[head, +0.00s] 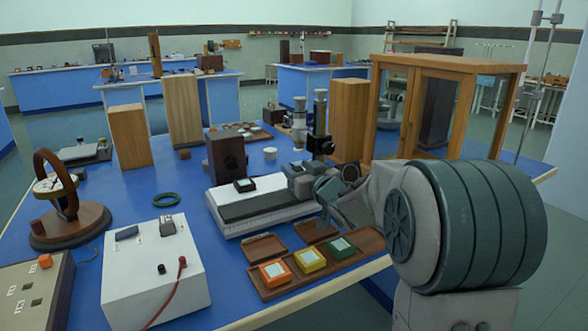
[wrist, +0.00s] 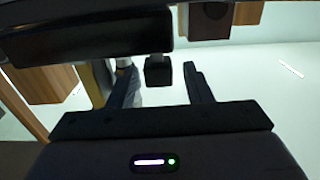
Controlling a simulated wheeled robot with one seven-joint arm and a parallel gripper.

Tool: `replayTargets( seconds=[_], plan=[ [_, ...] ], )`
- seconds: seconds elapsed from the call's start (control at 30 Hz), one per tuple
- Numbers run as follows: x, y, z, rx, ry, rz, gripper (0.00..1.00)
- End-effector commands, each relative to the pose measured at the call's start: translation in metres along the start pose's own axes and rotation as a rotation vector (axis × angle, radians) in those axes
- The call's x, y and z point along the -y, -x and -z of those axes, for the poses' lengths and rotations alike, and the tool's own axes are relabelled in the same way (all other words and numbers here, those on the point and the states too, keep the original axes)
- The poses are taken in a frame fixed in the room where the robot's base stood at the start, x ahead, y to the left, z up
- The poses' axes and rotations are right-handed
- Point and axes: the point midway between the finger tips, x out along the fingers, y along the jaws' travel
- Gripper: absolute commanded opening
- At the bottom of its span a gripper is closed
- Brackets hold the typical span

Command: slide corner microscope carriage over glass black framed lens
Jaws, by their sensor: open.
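The corner microscope (head: 319,130) stands on the blue bench, with a dark upright and a pale tube.
A wooden tray (head: 289,285) with orange, yellow and green framed squares lies at the bench's front edge. A glazed wooden cabinet (head: 457,67) stands at the right. A white box (head: 155,268) with a red lead stands front left. Bare blue bench lies around the green ring (head: 166,199).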

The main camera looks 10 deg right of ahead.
Motion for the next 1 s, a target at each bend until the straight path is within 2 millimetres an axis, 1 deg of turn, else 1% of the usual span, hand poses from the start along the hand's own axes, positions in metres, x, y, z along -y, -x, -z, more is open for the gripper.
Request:
replayTargets(
  seconds=[0.03, 0.1, 0.2, 0.33, 0.53, 0.57, 0.6, 0.67, 0.7, 0.73, 1.0],
  plan=[
    [0.000, -0.007, -0.001, -0.001, 0.000, 0.001, 0.45],
    [-0.001, -0.014, -0.001, 0.000, 0.001, 0.000, 0.45],
    [-0.001, -0.021, 0.000, 0.000, 0.001, 0.000, 0.45],
    [0.000, -0.024, 0.000, 0.000, 0.001, -0.001, 0.45],
    [-0.001, -0.024, 0.000, 0.000, 0.001, -0.001, 0.45],
    [-0.001, -0.024, 0.000, 0.000, 0.001, -0.001, 0.43],
    [-0.001, -0.024, 0.000, 0.000, 0.001, -0.001, 0.32],
    [-0.001, -0.024, 0.000, 0.000, 0.001, -0.001, 0.15],
    [-0.001, -0.024, 0.000, 0.000, 0.001, -0.001, 0.04],
    [-0.001, -0.024, 0.000, 0.000, 0.001, -0.001, 0.00],
    [0.000, -0.021, -0.001, 0.000, 0.000, -0.014, 0.00]
  ],
)
